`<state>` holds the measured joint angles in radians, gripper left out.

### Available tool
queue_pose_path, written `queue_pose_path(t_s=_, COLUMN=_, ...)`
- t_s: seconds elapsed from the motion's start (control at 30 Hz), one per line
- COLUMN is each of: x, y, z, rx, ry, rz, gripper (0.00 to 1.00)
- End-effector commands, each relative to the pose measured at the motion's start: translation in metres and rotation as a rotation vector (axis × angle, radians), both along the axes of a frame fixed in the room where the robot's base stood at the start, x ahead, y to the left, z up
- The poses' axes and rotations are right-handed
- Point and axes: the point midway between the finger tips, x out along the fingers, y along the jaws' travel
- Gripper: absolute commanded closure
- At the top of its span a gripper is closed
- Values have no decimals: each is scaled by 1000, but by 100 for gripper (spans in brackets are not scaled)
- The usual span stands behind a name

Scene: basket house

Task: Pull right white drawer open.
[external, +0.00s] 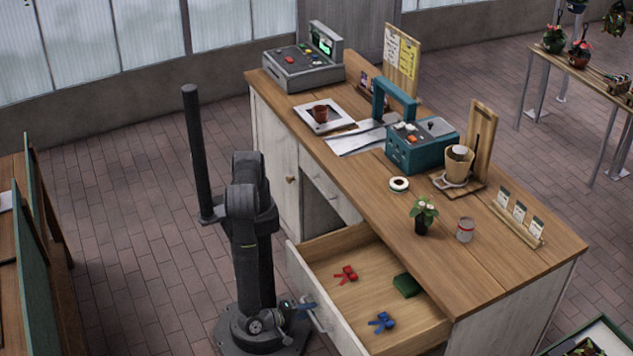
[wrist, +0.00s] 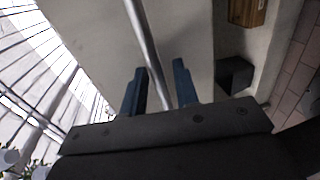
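The right white drawer (external: 330,306) of the wooden-topped desk stands pulled well out, its inside in view. Its metal bar handle (external: 316,316) is on the white front; in the wrist view the bar (wrist: 147,45) runs between my two blue fingers. My gripper (external: 306,306) is at the drawer front, beside the handle, partly hidden by my arm. In the wrist view my gripper (wrist: 160,70) is open around the bar.
The drawer holds a red bow (external: 346,274), a blue bow (external: 382,322) and a green block (external: 406,285). On the desk top (external: 375,220) stand a potted plant (external: 423,215), a can (external: 465,230) and a teal device (external: 422,146). Brick floor (external: 160,250) lies clear left of my arm.

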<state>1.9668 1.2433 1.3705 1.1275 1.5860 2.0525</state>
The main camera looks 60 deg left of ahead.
Motion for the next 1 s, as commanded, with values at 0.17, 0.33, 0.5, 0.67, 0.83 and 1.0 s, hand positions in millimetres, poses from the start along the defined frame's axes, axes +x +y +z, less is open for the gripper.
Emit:
queue_pose_path(t_s=0.17, x=-21, y=-1, z=4, rx=-3, ry=1, rz=-4, gripper=72)
queue_pose_path(t_s=0.33, x=-60, y=0, z=12, rx=-2, ry=1, rz=-6, gripper=72)
queue_pose_path(t_s=0.5, x=-102, y=0, z=20, rx=-2, ry=1, rz=-5, gripper=72)
queue_pose_path(t_s=0.67, x=-135, y=0, z=27, rx=-2, ry=1, rz=-3, gripper=72)
queue_pose_path(t_s=0.83, x=-159, y=0, z=33, rx=-1, ry=0, rz=-2, gripper=72)
queue_pose_path(t_s=1.0, x=-169, y=0, z=35, rx=0, ry=0, rz=0, gripper=72)
